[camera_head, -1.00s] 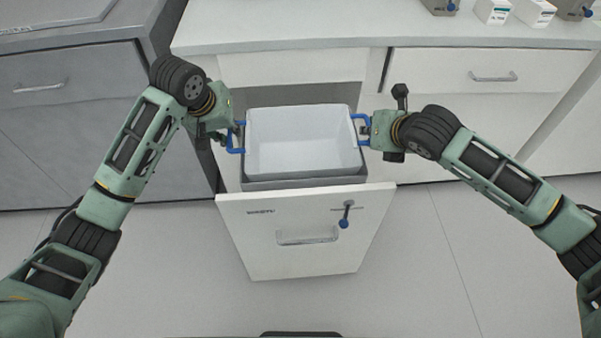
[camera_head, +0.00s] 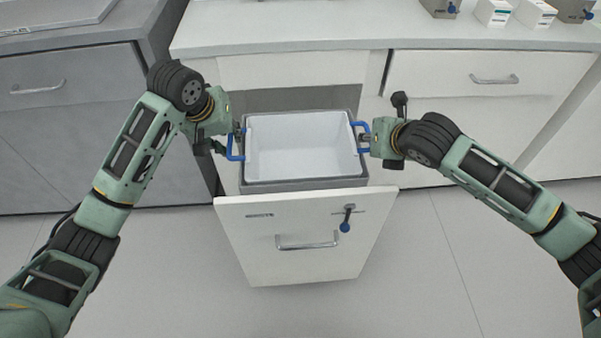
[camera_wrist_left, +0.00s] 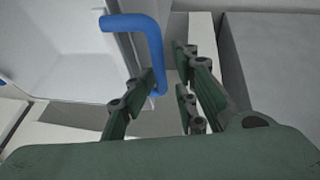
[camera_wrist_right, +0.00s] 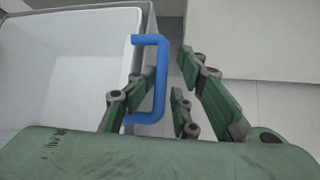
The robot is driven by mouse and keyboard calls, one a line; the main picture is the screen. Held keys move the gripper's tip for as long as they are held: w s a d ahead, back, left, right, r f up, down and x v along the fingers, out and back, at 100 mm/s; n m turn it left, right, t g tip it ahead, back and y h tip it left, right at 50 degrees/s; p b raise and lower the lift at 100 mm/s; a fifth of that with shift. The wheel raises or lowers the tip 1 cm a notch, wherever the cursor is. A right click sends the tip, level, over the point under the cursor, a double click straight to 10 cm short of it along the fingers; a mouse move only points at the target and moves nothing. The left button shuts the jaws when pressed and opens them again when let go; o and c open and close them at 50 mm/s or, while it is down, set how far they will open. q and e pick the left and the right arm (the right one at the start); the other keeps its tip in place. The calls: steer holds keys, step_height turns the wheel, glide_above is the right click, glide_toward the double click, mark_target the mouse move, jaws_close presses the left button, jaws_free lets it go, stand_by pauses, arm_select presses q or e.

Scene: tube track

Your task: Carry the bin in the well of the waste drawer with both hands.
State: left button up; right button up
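The white bin (camera_head: 302,150) sits low inside the grey-rimmed well (camera_head: 305,185) of the pulled-out waste drawer (camera_head: 265,240). It looks empty and level. A blue handle stands out on each side, the left handle (camera_head: 230,147) and the right handle (camera_head: 366,148). My left gripper (camera_wrist_left: 165,85) is open, with the lower part of the left handle between its fingers. My right gripper (camera_wrist_right: 170,85) is open around the right handle, which also shows in the right wrist view (camera_wrist_right: 160,75). A gap shows between the handle and the outer finger in both wrist views.
The drawer front has a bar handle (camera_head: 307,241) and a small blue-tipped lever (camera_head: 346,220). A white counter (camera_head: 330,30) with boxes (camera_head: 515,12) lies behind. A grey cabinet (camera_head: 70,120) stands at the left. The floor in front is clear.

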steer(key=shift+r, duration=0.1)
arm_select(q)
steer(key=v, duration=0.7)
arm_select(e)
steer(key=v, duration=0.8)
